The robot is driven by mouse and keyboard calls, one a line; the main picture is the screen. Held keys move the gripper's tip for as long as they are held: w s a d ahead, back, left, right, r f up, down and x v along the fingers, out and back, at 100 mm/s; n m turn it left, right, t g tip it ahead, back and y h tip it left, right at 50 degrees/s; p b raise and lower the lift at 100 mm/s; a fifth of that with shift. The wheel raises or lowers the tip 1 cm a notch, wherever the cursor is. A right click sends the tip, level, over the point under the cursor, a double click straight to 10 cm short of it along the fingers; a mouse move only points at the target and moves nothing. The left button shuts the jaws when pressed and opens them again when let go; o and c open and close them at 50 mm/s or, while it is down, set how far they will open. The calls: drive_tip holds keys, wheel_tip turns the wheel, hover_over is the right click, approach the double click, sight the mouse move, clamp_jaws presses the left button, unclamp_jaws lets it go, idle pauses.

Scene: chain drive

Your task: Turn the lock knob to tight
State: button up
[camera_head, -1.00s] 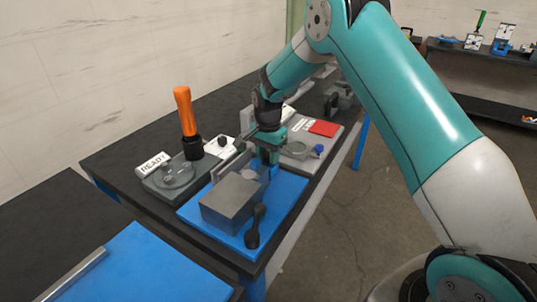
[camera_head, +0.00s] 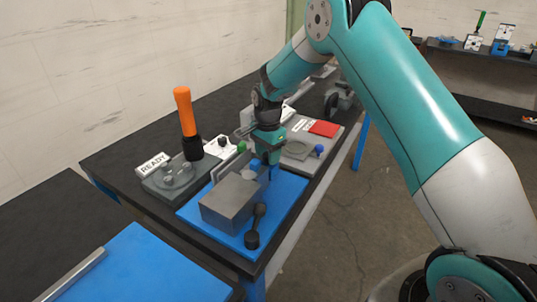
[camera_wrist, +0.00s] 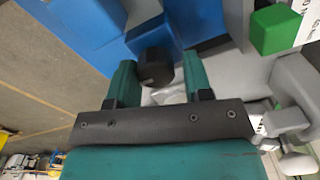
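In the wrist view a dark, faceted knob (camera_wrist: 153,67) lies between the two teal fingers of my gripper (camera_wrist: 158,76). The left finger is close beside the knob, and a gap shows on the right, so the gripper looks open around it. I cannot read the knob's setting. In the head view my gripper (camera_head: 268,160) points down at the back of the blue plate (camera_head: 283,212), behind the grey block (camera_head: 233,202). The knob between the fingers is hidden there. A black lever with a round end (camera_head: 252,239) lies at the plate's front right.
A dark fixture (camera_head: 150,187) with pegs, a READY label (camera_head: 153,164) and an orange handle (camera_head: 184,112) stand on the left. A grey board with a red patch (camera_head: 323,128) is behind right. A green block (camera_wrist: 276,29) is near the gripper.

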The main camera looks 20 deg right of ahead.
drive_tip(key=shift+o, duration=1.1)
drive_tip(key=shift+s, duration=0.1)
wheel_tip(320, 180, up, 17)
drive_tip(key=b, duration=0.2)
drive_tip(key=shift+r, duration=0.15)
drive_tip(key=s+a+n+y, duration=0.1)
drive_tip(key=s+a+n, duration=0.3)
drive_tip(key=s+n, duration=0.3)
drive_tip(key=s+a+n+y, duration=0.1)
drive_tip(key=s+a+n, duration=0.3)
drive_tip(key=s, duration=1.2)
drive_tip(key=s+a+n+y, duration=0.2)
drive_tip(key=s+a+n, duration=0.2)
drive_tip(key=s+n, duration=0.6)
drive_tip(key=s, duration=0.2)
drive_tip(key=shift+s+a+r, duration=0.3)
drive_tip(key=shift+a, duration=0.05)
